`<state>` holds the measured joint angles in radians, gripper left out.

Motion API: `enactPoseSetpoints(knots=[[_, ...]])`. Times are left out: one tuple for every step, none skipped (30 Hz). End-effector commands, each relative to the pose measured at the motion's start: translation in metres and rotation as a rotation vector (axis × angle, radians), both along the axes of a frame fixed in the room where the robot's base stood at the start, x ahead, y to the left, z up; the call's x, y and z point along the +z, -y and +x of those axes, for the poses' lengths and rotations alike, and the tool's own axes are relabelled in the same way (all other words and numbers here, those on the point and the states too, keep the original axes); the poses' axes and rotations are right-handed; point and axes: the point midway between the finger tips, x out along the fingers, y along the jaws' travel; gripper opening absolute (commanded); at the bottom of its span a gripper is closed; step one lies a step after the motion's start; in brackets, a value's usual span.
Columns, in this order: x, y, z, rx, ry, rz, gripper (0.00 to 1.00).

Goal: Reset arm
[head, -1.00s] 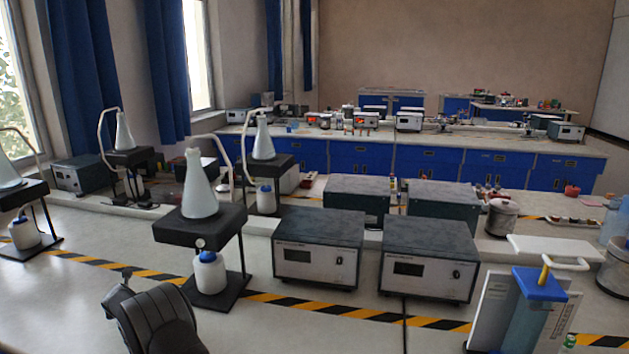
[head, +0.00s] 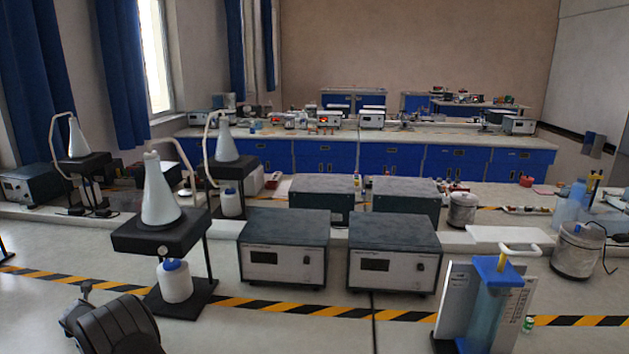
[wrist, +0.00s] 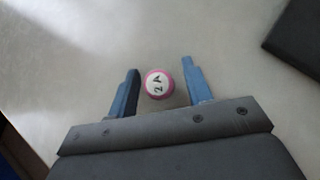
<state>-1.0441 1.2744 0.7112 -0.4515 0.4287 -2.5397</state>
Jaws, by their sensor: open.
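My gripper (wrist: 160,67) shows in the wrist view with its two blue fingers apart. A small round pink-rimmed object (wrist: 158,84) with a white face marked "2 A" appears between the fingers, with a gap on both sides. I cannot tell whether it lies at fingertip height or on the pale surface (wrist: 70,60) below. In the head view the gripper's fingers do not show, and I cannot find the pink object there.
A flask on a black stand (head: 160,200) and two grey instrument boxes (head: 284,250) stand on the bench. A blue-topped clear container (head: 490,300) is at front right. Striped tape (head: 265,303) crosses the bench. A dark edge (wrist: 298,38) shows in the wrist view.

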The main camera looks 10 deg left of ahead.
Motion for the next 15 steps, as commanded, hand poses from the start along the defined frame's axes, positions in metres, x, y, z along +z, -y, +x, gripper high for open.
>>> enactPoseSetpoints(knots=[[0.01, 0.002, -0.003, 0.001, 0.003, 0.005, 0.46], [0.013, 0.004, -0.005, 0.001, 0.004, 0.004, 0.46], [0.017, 0.006, -0.008, 0.001, 0.004, 0.004, 0.46], [0.018, 0.009, -0.01, 0.001, 0.003, 0.003, 0.46], [0.022, 0.01, -0.011, 0.001, 0.003, 0.005, 0.46], [0.025, 0.013, -0.014, 0.001, 0.002, 0.004, 0.46], [0.028, 0.015, -0.016, 0.002, 0.003, 0.004, 0.46], [0.031, 0.017, -0.018, 0.002, 0.003, 0.004, 0.46], [0.034, 0.02, -0.021, 0.001, 0.003, 0.004, 0.46], [0.037, 0.022, -0.023, 0.001, 0.002, 0.003, 0.46], [0.041, 0.024, -0.025, 0.001, 0.003, 0.004, 0.46], [0.044, 0.027, -0.027, 0.001, 0.002, 0.003, 0.46], [0.047, 0.029, -0.029, 0.001, 0.002, 0.003, 0.46], [0.05, 0.031, -0.031, 0.001, 0.002, 0.003, 0.46], [0.054, 0.034, -0.034, 0.001, 0.002, 0.003, 0.46]])
